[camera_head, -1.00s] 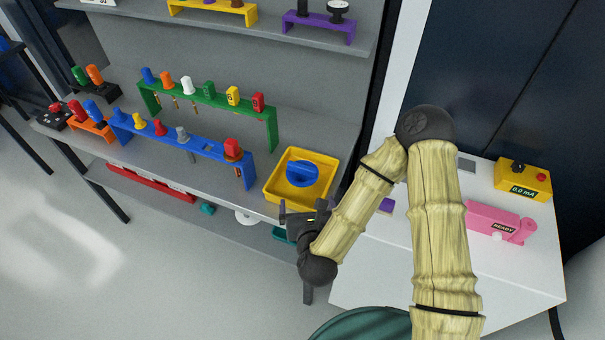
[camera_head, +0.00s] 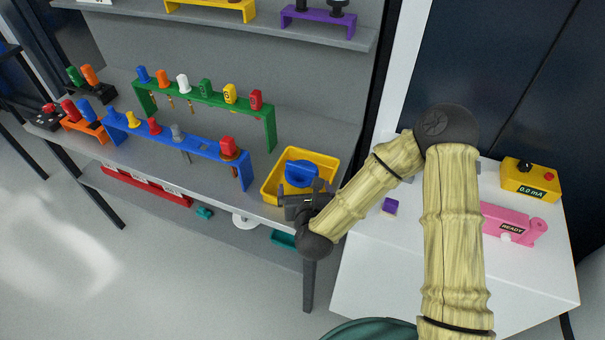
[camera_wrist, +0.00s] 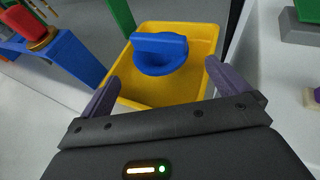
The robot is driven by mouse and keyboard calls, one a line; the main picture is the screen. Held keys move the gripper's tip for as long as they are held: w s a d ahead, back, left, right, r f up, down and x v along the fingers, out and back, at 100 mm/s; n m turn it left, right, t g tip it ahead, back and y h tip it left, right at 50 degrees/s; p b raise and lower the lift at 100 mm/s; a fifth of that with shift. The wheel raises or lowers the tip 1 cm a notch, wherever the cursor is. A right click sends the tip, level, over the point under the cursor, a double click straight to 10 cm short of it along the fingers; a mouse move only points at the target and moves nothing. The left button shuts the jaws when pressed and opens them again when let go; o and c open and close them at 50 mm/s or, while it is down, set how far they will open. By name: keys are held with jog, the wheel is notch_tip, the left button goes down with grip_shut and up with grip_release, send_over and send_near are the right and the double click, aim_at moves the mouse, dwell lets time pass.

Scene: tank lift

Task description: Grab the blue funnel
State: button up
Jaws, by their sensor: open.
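The blue funnel (camera_head: 301,173) lies in a yellow tray (camera_head: 272,191) at the right end of the grey shelf. In the wrist view the funnel (camera_wrist: 160,53) sits toward the far side of the tray (camera_wrist: 207,32), with a thick bar-like part on top of its round body. My gripper (camera_head: 307,192) is at the near edge of the tray, partly covering it in the head view. In the wrist view the two purple-grey fingers of my gripper (camera_wrist: 160,85) are spread wide. The funnel is ahead of them, and nothing is between the fingertips.
A blue rack (camera_head: 200,147) and a green rack (camera_head: 205,97) with several coloured pieces stand left of the tray. A white cabinet top on the right carries a pink device (camera_head: 511,224), a yellow meter (camera_head: 530,180) and a small purple block (camera_head: 389,206).

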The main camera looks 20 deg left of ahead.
aim_at(302, 175)
jog(key=x, duration=0.3)
jog(key=shift+w+a+f+p, duration=0.1)
jog(key=shift+w+a+p, duration=0.15)
jog(key=shift+a+p, duration=0.15)
jog(key=shift+w+f, duration=0.25)
jog(key=shift+w, duration=0.2)
jog(key=shift+w+a+f+p, duration=0.1)
jog(key=shift+w+a+p, duration=0.1)
jog(key=shift+w+p, duration=0.25)
jog(key=p+x, duration=0.1)
jog(key=x, duration=0.3)
jog(key=shift+w+f, duration=0.1)
jog(key=c, duration=0.7)
